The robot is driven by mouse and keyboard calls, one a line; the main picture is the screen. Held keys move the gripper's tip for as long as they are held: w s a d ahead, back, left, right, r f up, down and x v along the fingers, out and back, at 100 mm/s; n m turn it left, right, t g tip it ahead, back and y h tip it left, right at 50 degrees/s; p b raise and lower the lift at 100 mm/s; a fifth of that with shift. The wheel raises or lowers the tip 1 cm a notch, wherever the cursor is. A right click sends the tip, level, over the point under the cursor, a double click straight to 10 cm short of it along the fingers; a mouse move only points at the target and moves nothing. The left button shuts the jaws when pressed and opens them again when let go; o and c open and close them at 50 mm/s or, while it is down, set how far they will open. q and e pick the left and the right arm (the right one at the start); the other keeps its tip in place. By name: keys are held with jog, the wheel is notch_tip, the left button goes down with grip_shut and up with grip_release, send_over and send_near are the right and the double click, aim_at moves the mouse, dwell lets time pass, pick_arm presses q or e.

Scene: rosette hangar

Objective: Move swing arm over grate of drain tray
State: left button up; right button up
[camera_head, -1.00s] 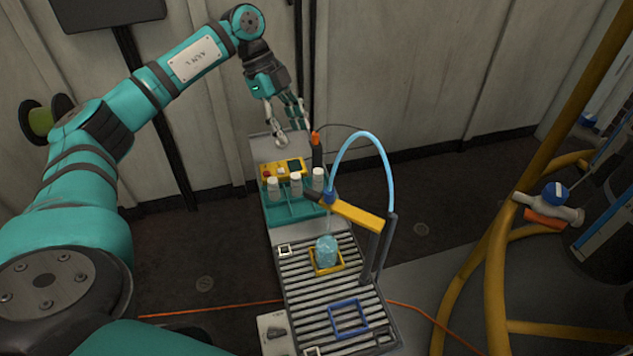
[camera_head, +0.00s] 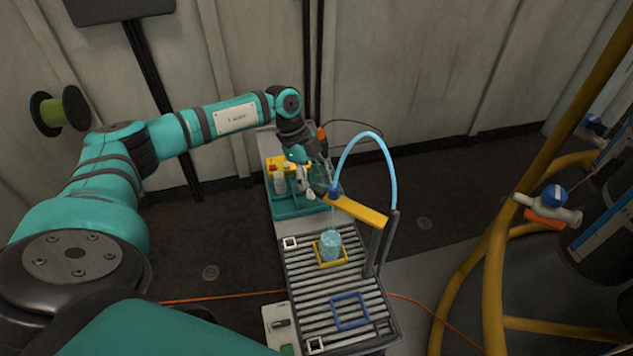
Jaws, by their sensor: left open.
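The yellow swing arm (camera_head: 360,211) reaches left from its dark post (camera_head: 378,249). A blue hose arches from the post to the blue nozzle at its left end. The nozzle is above the far part of the drain tray's slatted grate (camera_head: 318,290), and a thin stream seems to fall from it. A bluish container (camera_head: 330,245) stands below in a yellow square frame on the grate. My left gripper (camera_head: 317,188) is open at the swing arm's left end; whether it touches is unclear. My right gripper is not in view.
A teal rack (camera_head: 296,209) with white-capped bottles stands beyond the grate, partly hidden by my left gripper. A blue square frame (camera_head: 350,310) lies on the near grate. Yellow pipes (camera_head: 492,250) and a valve stand right.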

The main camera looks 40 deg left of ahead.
pick_arm(q)
jog(key=shift+d+f, duration=0.2)
jog(key=shift+f, duration=0.25)
grip_shut()
